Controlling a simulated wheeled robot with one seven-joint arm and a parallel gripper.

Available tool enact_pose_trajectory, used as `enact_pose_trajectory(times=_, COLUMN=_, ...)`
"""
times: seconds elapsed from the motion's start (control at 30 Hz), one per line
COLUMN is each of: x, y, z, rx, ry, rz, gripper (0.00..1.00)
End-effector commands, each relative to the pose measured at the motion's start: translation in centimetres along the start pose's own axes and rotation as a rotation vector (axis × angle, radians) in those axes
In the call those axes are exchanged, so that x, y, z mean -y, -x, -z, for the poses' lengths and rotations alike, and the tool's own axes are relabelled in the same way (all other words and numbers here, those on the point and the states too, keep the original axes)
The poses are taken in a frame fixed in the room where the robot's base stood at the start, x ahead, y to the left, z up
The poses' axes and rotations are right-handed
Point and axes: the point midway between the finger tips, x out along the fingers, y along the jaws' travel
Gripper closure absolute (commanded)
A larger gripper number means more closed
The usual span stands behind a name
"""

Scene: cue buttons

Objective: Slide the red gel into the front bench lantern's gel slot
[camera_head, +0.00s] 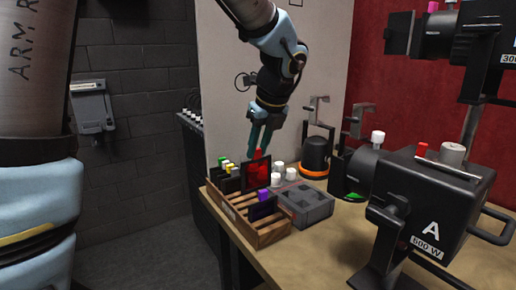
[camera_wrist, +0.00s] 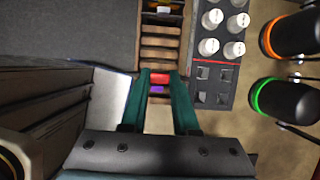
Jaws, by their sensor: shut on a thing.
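The red gel (camera_head: 262,172), in a dark frame with a red tab on top, is held upright by my gripper (camera_head: 258,148) at the wooden rack. I cannot tell whether its lower edge is clear of the rack slots. In the wrist view, the red gel's tab (camera_wrist: 160,79) lies between the fingertips of my gripper (camera_wrist: 160,76). The front bench lantern (camera_head: 450,205) appears to be the large black one marked "A" and "500 W" at the right, apart from my gripper. Its gel slot is not clearly visible.
The wooden rack (camera_head: 272,236) holds several other gels, including a purple-tabbed one (camera_head: 264,204). A grey control box (camera_head: 305,203) with white knobs stands right of it. Other lanterns (camera_head: 360,170) stand behind lantern A. Bare bench (camera_head: 335,240) lies between the box and lantern A.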

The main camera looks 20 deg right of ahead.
Motion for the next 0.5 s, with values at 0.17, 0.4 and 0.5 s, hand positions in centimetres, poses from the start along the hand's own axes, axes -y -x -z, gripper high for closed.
enact_pose_trajectory(times=0.17, x=0.0, y=1.0, z=-0.4, rx=0.000, ry=0.000, rz=0.000, gripper=1.00)
enact_pose_trajectory(times=0.4, x=0.0, y=2.0, z=-0.8, rx=0.000, ry=0.000, rz=0.000, gripper=1.00)
enact_pose_trajectory(times=0.5, x=0.0, y=2.4, z=-1.0, rx=0.000, ry=0.000, rz=0.000, gripper=1.00)
